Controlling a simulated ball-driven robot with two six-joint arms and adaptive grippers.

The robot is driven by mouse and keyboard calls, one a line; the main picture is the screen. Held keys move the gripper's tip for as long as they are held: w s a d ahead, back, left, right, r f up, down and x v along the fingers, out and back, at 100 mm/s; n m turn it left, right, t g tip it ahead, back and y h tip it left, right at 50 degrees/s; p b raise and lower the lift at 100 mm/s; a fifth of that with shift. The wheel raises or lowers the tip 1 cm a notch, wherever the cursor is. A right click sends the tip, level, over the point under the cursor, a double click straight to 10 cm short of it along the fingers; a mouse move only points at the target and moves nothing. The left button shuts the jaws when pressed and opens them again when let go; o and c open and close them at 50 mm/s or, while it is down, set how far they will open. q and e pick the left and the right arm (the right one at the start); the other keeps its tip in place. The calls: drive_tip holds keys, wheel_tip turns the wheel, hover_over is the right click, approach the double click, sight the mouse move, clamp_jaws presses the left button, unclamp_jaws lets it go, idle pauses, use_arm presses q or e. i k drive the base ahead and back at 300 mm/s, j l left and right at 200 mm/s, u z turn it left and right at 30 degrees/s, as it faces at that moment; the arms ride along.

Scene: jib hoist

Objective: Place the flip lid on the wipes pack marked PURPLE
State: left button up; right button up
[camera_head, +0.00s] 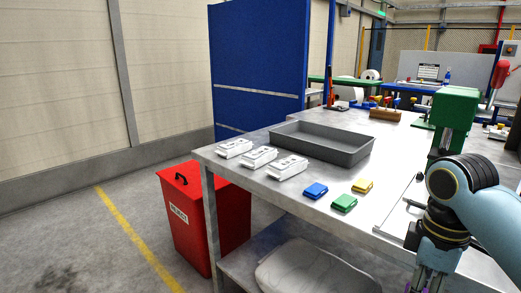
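Three white wipes packs stand in a slanting row at the left of the metal table: a far one (234,148), a middle one (259,157) and a near one (288,167). Their dark markings are too small to read. Three small flip lids lie right of the packs: blue (315,190), green (344,203) and yellow (362,186). My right gripper (430,284) is cut off by the bottom edge, in front of the table. Small purple bits show at it; I cannot tell whether they are gripper parts or a held thing. My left gripper is not in view.
An empty grey tray (345,157) sits behind the packs and lids. A green machine (452,118) stands at the table's right. A red reject bin (186,226) is on the floor to the left. The table is clear around the lids.

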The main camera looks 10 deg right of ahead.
sight(236, 143)
drive_tip(key=i+l+u, duration=0.1)
drive_tip(key=u, duration=0.4)
drive_tip(key=i+l+u, duration=0.15)
drive_tip(key=u, duration=0.3)
drive_tip(key=i+l+u, duration=0.1)
drive_tip(key=u, duration=0.4)
